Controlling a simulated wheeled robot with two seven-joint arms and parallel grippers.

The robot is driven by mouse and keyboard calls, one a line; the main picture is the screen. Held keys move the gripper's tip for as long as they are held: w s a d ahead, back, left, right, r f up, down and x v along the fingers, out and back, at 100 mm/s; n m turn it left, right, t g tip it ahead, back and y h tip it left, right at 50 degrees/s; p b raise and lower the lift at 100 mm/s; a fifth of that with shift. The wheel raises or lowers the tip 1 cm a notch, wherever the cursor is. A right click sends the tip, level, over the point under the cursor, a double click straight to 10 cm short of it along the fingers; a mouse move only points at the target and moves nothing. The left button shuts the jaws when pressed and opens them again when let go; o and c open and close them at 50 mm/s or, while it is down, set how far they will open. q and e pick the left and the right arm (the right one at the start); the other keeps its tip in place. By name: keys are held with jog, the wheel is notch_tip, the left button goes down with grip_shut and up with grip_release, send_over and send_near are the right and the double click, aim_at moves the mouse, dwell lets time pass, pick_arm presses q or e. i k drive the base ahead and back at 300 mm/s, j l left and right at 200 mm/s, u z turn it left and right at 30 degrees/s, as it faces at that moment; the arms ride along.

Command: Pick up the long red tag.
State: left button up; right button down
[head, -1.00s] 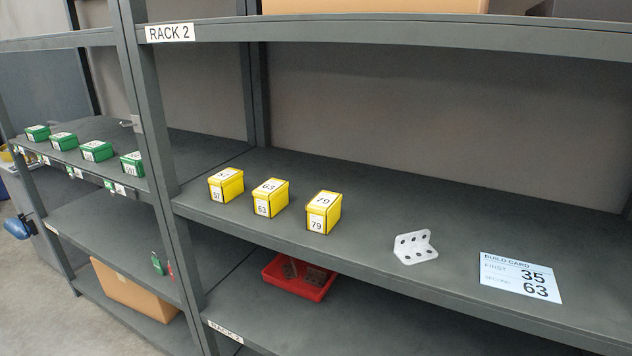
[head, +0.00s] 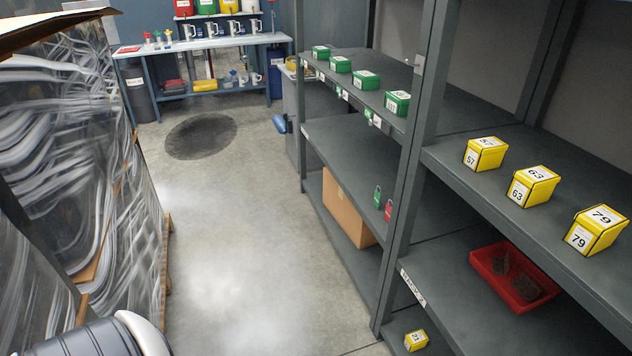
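A small red tag-like object (head: 388,210) stands near the edge of the middle shelf of the left rack, close to the rack post. A small green object (head: 377,195) of similar shape is just left of it. They are too small to tell whether the red one is the long red tag. Neither of my grippers is in view; only a part of my own body shows at the bottom left.
Green boxes (head: 366,80) line the shelf above; yellow boxes (head: 530,186) stand on the right rack, with a red tray (head: 513,277) below. A wrapped stack (head: 85,150) stands at left. The floor aisle (head: 245,240) between is clear. A workbench (head: 205,45) stands at the back.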

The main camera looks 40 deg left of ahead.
aim_at(388, 211)
jog(key=u, duration=0.8)
jog(key=i, duration=0.1)
